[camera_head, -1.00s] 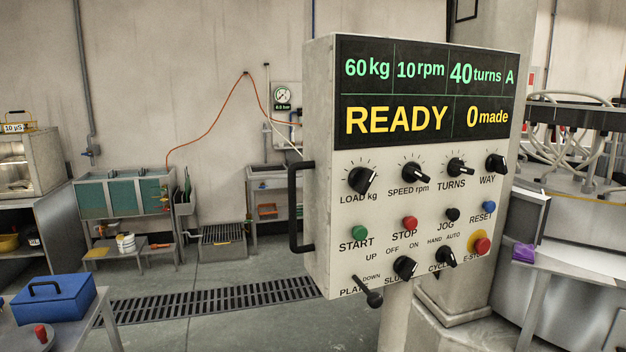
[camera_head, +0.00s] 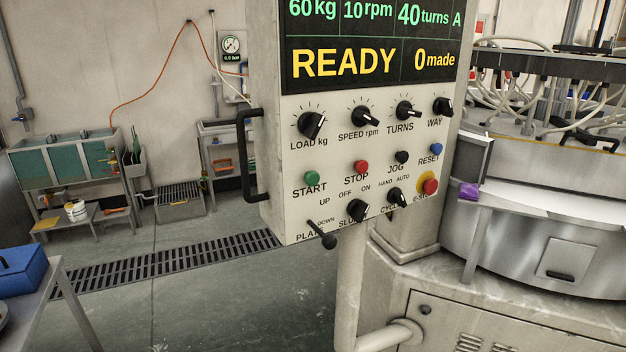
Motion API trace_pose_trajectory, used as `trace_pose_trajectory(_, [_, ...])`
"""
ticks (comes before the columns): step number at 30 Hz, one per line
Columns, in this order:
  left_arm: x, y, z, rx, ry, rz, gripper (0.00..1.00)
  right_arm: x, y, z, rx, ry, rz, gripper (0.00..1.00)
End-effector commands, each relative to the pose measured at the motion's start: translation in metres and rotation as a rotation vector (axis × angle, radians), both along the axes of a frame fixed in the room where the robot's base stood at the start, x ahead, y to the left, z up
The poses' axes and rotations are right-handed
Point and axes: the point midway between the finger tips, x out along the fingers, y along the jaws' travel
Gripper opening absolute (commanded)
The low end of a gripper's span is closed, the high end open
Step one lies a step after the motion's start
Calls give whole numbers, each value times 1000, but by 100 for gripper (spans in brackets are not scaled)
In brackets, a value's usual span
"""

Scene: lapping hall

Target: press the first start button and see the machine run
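The control panel (camera_head: 275,160) stands in the middle of the head view on a pale post. Its green START button (camera_head: 311,178) is at the left of the button row, with the red STOP button (camera_head: 361,167) to its right. The display (camera_head: 372,55) reads 60 kg, 10 rpm, 40 turns A, READY and 0 made; its top edge is cut off. A red E-STOP (camera_head: 430,186) on a yellow ring is at lower right. The machine (camera_head: 555,230) with a round metal body is behind at right; I cannot tell any motion. Neither gripper is in view.
A black handle (camera_head: 248,155) sticks out from the panel's left side. A table with a blue box (camera_head: 20,271) is at lower left. A floor grate (camera_head: 165,262) crosses the open floor.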

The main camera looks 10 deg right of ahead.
Motion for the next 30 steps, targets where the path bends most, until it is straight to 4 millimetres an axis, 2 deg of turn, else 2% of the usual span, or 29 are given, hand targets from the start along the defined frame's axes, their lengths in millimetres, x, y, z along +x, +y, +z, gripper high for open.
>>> trace_pose_trajectory(8, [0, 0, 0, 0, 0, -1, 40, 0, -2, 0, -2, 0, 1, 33])
trace_pose_trajectory(23, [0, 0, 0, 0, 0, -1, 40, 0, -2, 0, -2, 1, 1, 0])
trace_pose_trajectory(30, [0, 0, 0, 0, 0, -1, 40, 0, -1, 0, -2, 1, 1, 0])
